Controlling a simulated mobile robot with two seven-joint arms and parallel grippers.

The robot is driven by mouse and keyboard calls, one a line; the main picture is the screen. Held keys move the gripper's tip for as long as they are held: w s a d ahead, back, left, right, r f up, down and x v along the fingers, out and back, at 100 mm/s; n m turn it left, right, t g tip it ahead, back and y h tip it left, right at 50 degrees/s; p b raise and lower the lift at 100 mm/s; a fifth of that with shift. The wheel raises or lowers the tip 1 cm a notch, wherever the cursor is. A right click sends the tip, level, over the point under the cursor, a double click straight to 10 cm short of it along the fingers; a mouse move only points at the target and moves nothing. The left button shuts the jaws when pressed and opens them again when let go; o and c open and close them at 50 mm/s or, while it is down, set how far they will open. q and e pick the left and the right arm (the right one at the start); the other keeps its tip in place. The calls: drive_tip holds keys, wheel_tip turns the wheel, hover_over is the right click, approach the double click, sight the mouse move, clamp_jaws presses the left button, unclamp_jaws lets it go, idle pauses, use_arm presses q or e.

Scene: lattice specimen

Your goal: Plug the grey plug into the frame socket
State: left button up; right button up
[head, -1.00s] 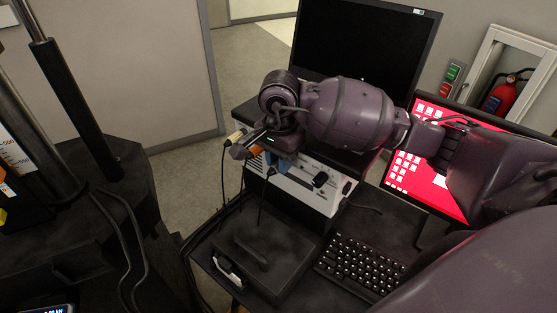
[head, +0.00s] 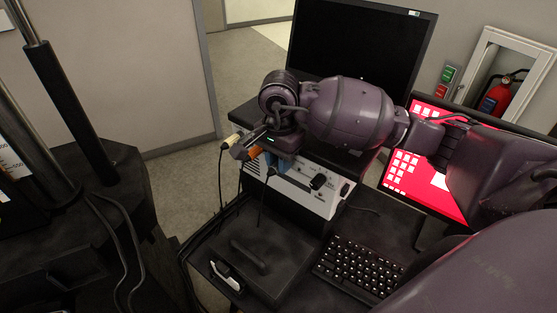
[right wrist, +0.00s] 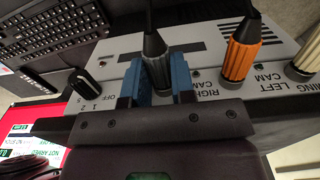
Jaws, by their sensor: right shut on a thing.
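The grey plug (right wrist: 156,62) stands between the blue fingers of my right gripper (right wrist: 157,80) in the right wrist view, and the gripper is shut on it. A black cable runs from its back end. The plug is by the "RIGHT CAM" label on the pale panel (right wrist: 205,76). Its front end is hidden, so I cannot tell whether it sits in a socket. In the head view my right gripper (head: 263,165) is at the left part of the panel (head: 295,187). I cannot make out the frame socket. My left gripper is not in view.
An orange plug (right wrist: 240,50) and a cream plug (right wrist: 305,62) stand close beside the grey one. A black knob (right wrist: 84,85) is on the panel. A keyboard (head: 357,262) lies below, and a dark machine with posts (head: 62,115) stands at left. Cables hang in front.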

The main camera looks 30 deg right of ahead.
drive_tip(key=shift+w+d+r, duration=0.1)
drive_tip(key=shift+d, duration=0.05)
drive_tip(key=o, duration=0.9)
drive_tip(key=shift+w, duration=0.1)
drive_tip(key=shift+o, duration=0.2)
drive_tip(key=shift+s+d, duration=0.15)
drive_tip(key=shift+s, duration=0.05)
drive_tip(key=o, duration=0.5)
